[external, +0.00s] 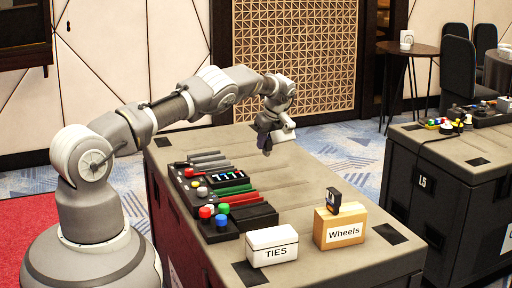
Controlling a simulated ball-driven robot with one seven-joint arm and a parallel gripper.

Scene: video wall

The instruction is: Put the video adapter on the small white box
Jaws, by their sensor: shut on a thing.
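My gripper (272,141) is in the air above the far part of the near case top. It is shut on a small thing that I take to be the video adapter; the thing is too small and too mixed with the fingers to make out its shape. The small white box (272,239), labelled TIES, stands at the near edge of the case top, well below and nearer the camera than my gripper. Its lid is bare. It stands apart from my gripper.
A wooden box (341,229) labelled Wheels stands right of the white box, with a small black object (333,200) on top. A dark control panel (205,187) with coloured knobs lies at left. The middle of the case top (300,182) is clear.

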